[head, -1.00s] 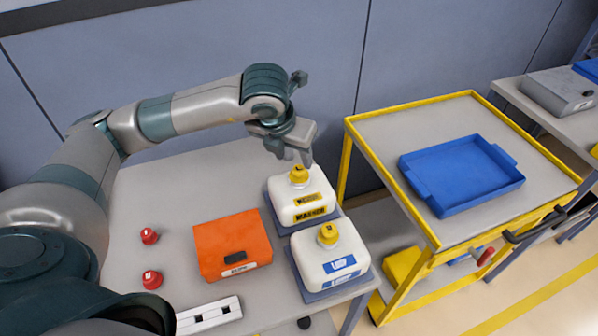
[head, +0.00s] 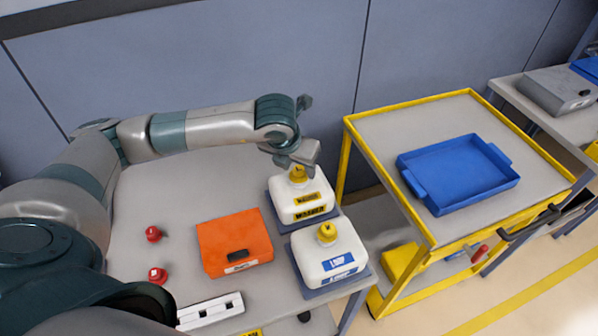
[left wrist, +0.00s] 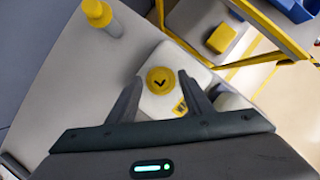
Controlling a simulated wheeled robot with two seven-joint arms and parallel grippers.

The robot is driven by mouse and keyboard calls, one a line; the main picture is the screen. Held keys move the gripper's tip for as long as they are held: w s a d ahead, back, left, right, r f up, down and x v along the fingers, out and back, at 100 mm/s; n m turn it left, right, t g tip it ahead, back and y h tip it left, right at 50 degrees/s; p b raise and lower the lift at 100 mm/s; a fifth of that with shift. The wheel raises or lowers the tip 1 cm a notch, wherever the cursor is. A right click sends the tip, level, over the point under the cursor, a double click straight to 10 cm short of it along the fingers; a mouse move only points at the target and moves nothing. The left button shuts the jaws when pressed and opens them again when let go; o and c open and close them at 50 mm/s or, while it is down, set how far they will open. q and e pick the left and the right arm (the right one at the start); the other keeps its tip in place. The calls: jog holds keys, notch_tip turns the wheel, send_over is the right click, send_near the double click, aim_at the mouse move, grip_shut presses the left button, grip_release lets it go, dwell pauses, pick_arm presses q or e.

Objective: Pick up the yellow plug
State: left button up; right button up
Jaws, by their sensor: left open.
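A yellow plug (head: 297,173) with a dark mark on top sits in the neck of the rear white canister (head: 308,207), which has yellow labels. It also shows in the left wrist view (left wrist: 160,80). My left gripper (head: 293,163) is just above it, pointing down, jaws open. In the left wrist view the plug lies between the two fingertips (left wrist: 163,82), with a gap on each side. I cannot tell how far the tips are above it. A similar yellow plug (head: 327,232) tops the front canister (head: 330,254) with blue labels. My right gripper is out of view.
An orange case (head: 225,235), two red caps (head: 153,234) and a white slotted strip (head: 211,311) lie on the grey table (head: 178,205). A yellow upright object (left wrist: 97,12) shows in the left wrist view. Right stands a yellow-framed cart (head: 390,125) with a blue tray (head: 458,172).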

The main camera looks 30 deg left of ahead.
aim_at(299, 171)
pick_arm(q)
jog(key=shift+c, duration=0.3)
jog(key=c, duration=1.1)
jog(key=shift+w+r, duration=0.1)
jog(key=shift+r, duration=0.05)
jog(key=shift+r+b, duration=0.6)
jog(key=shift+r, duration=0.05)
notch_tip(299, 171, up, 3)
jog(key=shift+d+f+b, duration=0.15)
jog(key=shift+f+b, duration=0.05)
jog(key=shift+b, duration=0.55)
jog(key=d+r+b, duration=0.3)
jog(key=d+r, duration=0.4)
jog(key=d, duration=0.4)
jog(key=shift+w+d+b, duration=0.2)
jog(key=shift+w+b, duration=0.15)
